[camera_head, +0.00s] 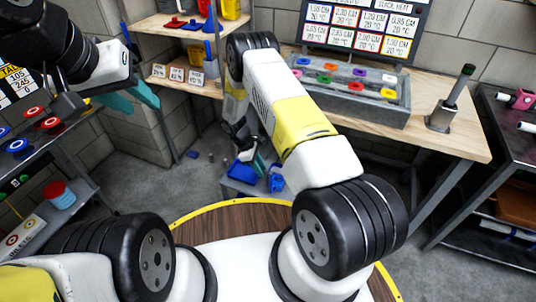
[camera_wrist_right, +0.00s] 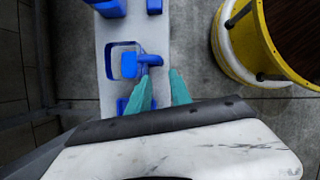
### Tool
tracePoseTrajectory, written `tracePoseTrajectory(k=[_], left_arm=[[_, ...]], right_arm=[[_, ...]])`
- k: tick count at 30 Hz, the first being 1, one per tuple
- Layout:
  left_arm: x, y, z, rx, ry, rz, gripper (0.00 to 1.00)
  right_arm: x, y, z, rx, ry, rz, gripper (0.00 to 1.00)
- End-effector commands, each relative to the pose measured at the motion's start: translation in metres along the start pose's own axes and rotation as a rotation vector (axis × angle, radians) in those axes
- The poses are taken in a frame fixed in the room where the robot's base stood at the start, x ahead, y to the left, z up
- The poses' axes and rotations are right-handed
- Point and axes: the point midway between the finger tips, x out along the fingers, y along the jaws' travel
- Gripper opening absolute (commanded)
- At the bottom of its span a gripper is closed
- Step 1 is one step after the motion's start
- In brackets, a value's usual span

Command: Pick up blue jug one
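Blue jugs stand on a low grey stand (camera_wrist_right: 112,40) on the floor. In the right wrist view one blue jug (camera_wrist_right: 124,62) shows a square open top and a handle toward my right gripper. In the head view blue jugs (camera_head: 276,180) show beside and below my right gripper (camera_head: 258,162). I cannot tell which is jug one. In the right wrist view my right gripper (camera_wrist_right: 161,76) has its teal fingers apart and empty, tips close to the handle; contact is unclear. My left gripper (camera_head: 134,97) is open and empty at upper left, far from the jugs.
More blue items (camera_wrist_right: 108,7) stand further along the stand. A wooden bench (camera_head: 445,130) with a grey tray of coloured rings (camera_head: 375,105) is behind at right. A rack with rings (camera_head: 35,130) is at left. My round yellow-rimmed base is near the stand.

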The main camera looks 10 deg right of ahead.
Motion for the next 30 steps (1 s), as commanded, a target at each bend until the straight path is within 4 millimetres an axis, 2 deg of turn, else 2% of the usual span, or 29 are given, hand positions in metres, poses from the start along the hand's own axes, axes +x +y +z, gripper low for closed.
tracePoseTrajectory(k=[12,17,24,30], left_arm=[[0.0,0.0,0.0,0.0,0.0,0.0,0.36],[0.0,0.0,0.0,0.0,0.0,0.0,0.36],[0.0,0.0,0.0,0.0,0.0,0.0,0.36],[0.0,0.0,0.0,0.0,0.0,0.0,0.36]], right_arm=[[0.064,-0.002,-0.001,-0.007,-0.005,-0.002,0.25],[0.074,-0.001,-0.001,-0.006,-0.004,-0.002,0.25],[0.109,0.0,0.001,-0.006,-0.005,-0.003,0.25],[0.124,0.0,0.0,-0.006,-0.003,-0.001,0.25]])
